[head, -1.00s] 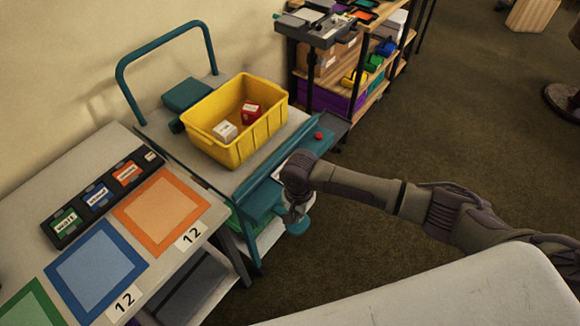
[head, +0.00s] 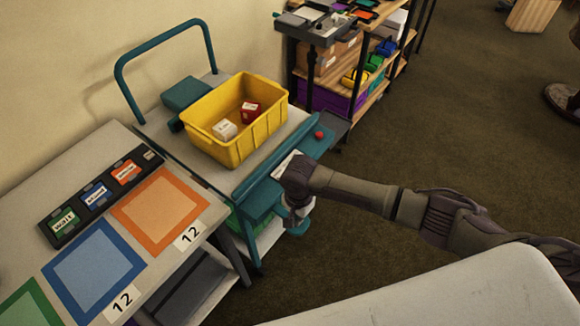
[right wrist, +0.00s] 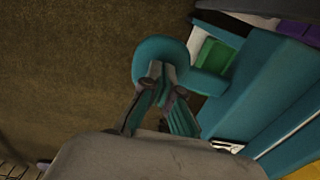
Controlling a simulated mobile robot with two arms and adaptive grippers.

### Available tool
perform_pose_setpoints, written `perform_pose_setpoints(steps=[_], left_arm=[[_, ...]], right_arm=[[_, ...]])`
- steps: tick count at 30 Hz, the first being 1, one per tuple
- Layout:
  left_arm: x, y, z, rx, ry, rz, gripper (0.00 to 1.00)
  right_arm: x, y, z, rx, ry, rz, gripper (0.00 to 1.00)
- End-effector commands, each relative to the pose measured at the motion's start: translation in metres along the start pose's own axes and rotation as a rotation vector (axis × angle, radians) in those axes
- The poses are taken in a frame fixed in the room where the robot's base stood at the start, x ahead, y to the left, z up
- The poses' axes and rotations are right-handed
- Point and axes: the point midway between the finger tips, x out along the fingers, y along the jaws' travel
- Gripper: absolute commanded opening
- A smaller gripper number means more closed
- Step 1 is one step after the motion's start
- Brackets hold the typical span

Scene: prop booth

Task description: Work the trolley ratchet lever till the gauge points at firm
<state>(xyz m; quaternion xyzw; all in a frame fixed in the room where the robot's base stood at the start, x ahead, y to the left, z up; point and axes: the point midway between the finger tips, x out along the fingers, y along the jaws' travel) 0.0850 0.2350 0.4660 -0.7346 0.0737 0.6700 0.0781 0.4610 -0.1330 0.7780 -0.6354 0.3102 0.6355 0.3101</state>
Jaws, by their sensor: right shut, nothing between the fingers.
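The teal trolley (head: 262,197) stands left of my right arm. A teal part with a rounded end, which looks like the ratchet lever or pedal (head: 300,230), sticks out at its near side; its rounded end is large in the right wrist view (right wrist: 150,56). My right gripper (head: 295,220) is shut and empty, pointing down at this part. Its fingertips (right wrist: 163,78) overlap the rounded end in the wrist view; I cannot tell whether they touch. A white plate (head: 284,164), perhaps the gauge, is partly hidden by my wrist, and no pointer is readable. My left gripper is out of view.
A yellow bin (head: 245,146) with a red and a white box sits on the trolley. A red knob (head: 319,135) is at its right end. A table (head: 85,185) with coloured squares adjoins on the left. Shelves (head: 345,110) stand behind. The floor at right is mostly clear.

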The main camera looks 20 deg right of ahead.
Motion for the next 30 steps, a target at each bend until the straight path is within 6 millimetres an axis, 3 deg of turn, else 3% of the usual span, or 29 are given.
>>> perform_pose_setpoints(steps=[21,30], left_arm=[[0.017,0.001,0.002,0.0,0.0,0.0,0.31],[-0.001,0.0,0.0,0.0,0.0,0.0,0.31]], right_arm=[[0.039,0.001,0.0,0.0,-0.001,0.004,0.0],[0.022,0.001,0.0,0.0,0.0,0.002,0.0]])
